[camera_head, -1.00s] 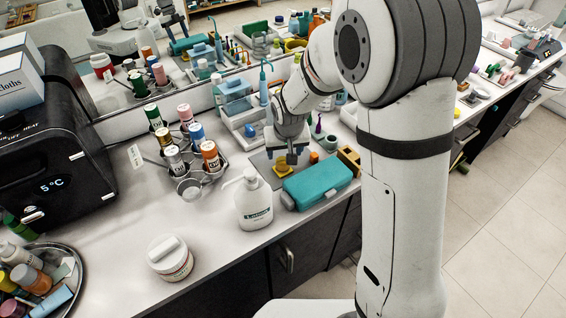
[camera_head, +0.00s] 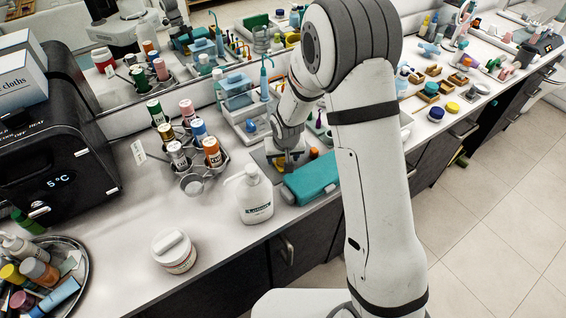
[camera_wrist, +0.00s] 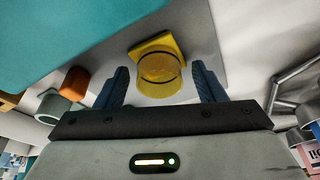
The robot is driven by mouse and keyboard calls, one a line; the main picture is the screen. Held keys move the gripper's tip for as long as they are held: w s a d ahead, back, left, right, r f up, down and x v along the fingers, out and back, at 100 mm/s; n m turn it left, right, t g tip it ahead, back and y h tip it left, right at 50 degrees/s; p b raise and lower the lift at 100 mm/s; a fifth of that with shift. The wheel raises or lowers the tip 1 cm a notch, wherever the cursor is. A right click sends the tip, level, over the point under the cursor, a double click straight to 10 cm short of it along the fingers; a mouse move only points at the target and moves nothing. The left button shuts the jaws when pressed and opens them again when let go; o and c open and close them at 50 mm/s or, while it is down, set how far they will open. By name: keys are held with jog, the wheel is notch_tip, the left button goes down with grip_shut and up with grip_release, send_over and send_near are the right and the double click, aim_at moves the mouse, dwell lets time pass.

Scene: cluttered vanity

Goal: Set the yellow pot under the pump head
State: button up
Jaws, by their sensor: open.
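The yellow pot (camera_wrist: 160,76) is small and round and shows in the wrist view on a grey mat, with a yellow square-edged piece (camera_wrist: 152,44) against it. My gripper (camera_wrist: 161,88) is open, one dark finger on each side of the pot, with gaps between. In the head view my gripper (camera_head: 285,162) is low over the grey mat and mostly hides the pot. The white pump bottle (camera_head: 256,202) stands upright to the front left of my gripper. Its pump head (camera_head: 242,173) points left, over bare counter.
A teal case (camera_head: 311,180) lies close to the right of my gripper. A rack of bottles (camera_head: 212,166) stands to the left, and a white lidded jar (camera_head: 174,252) stands near the front edge.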

jog(key=c, duration=1.1)
jog(key=shift+r, duration=0.1)
